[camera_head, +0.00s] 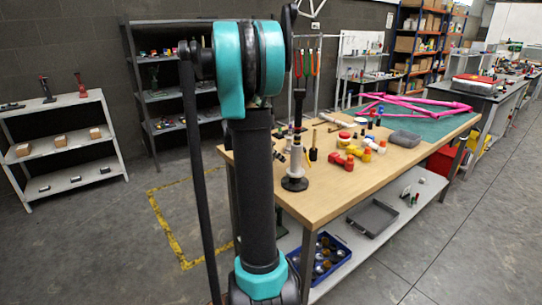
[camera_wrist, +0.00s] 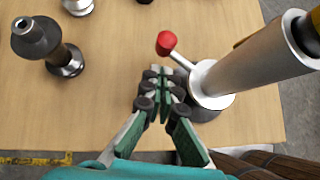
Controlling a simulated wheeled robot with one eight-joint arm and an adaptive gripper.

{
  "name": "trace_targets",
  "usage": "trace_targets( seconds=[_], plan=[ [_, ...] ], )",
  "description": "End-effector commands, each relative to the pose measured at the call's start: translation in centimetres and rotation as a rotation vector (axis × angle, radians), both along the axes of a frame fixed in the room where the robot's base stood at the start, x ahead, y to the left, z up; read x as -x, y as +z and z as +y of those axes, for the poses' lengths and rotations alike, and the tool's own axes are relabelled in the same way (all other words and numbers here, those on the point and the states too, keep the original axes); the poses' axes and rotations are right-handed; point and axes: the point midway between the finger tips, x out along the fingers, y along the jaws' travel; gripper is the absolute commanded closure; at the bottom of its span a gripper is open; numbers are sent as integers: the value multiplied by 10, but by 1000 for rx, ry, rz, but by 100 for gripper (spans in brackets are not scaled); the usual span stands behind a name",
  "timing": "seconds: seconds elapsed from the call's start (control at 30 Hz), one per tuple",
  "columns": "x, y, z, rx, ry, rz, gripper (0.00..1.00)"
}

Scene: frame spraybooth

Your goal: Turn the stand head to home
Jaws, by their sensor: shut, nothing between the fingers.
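The stand in the wrist view has a silver column (camera_wrist: 250,58) rising toward the upper right. A short lever with a red knob (camera_wrist: 166,42) sticks out near its foot. The stand's head is cut off at the top right corner, so I cannot tell its angle. My gripper (camera_wrist: 160,78) is shut and empty, with its fingertips just left of the column and below the red knob in the picture. I cannot tell whether it touches the lever. In the head view a pale stand (camera_head: 296,165) with a round base is on the bench; my arm hides my gripper there.
A dark, silver-based part (camera_wrist: 62,55) is left of my gripper in the wrist view.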

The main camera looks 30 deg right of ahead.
Motion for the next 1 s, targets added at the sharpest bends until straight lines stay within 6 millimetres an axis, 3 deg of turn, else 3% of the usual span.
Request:
trace_targets(
  seconds=[0.23,1.0],
  plan=[
    [1,0,-19,0,0,0,100],
    [1,0,-24,0,-44,0,100]
  ],
)
